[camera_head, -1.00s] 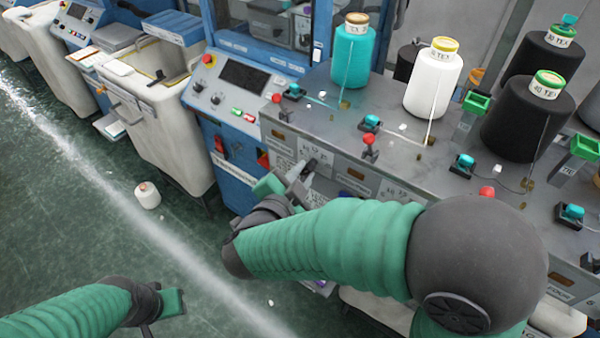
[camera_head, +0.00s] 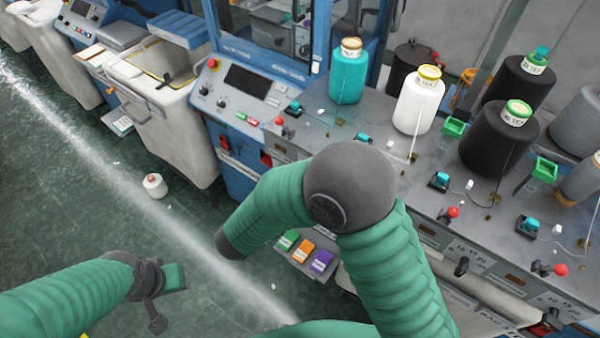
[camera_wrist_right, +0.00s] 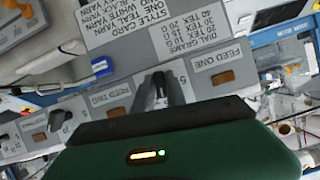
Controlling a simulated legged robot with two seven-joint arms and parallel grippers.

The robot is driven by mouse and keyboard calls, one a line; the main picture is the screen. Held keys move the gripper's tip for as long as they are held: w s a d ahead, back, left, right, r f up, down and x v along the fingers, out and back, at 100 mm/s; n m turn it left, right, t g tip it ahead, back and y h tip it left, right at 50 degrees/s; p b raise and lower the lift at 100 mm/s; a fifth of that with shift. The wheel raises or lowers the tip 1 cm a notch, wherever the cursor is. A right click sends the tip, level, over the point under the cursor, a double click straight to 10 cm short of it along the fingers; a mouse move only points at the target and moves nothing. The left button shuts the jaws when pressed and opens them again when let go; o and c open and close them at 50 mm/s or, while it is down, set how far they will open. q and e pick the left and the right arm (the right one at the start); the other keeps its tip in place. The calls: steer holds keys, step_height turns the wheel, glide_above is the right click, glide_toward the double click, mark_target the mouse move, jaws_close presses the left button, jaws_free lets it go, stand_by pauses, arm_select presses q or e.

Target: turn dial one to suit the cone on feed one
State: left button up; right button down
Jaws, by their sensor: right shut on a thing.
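My right gripper (camera_wrist_right: 161,92) shows in the wrist view, shut on dial one next to the FEED ONE label (camera_wrist_right: 211,62). The fingers mostly cover the dial, so its pointer setting cannot be read. In the head view my own right arm hides this gripper and dial. The teal cone (camera_head: 347,75), with a tan top, stands on the bench at the end nearest the blue machine, on feed one. Its label is too small to read surely. The style card (camera_wrist_right: 160,25) with dial grams lines shows upside down in the wrist view. My left gripper (camera_head: 165,298) hangs over the floor, finger opening unclear.
A white cone (camera_head: 418,100) and black cones (camera_head: 500,140) stand farther along the bench. Another dial (camera_head: 461,267) is on the front panel at right. A small white cone (camera_head: 154,186) stands on the floor.

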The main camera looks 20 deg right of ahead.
steer(key=shift+w+d+r+n+g+h+p, duration=0.1)
steer(key=shift+w+r+n+g+h+p, duration=0.15)
steer(key=shift+n+p, duration=0.45)
steer(key=shift+s, duration=0.1)
steer(key=shift+f, duration=0.1)
steer(key=c, duration=1.7)
jaws_free()
steer(key=shift+o, duration=1.1)
steer(key=shift+f, duration=0.1)
steer(key=shift+o, duration=0.5)
steer(key=shift+w+d+f, duration=0.1)
steer(key=shift+w, duration=0.1)
steer(key=shift+s, duration=0.1)
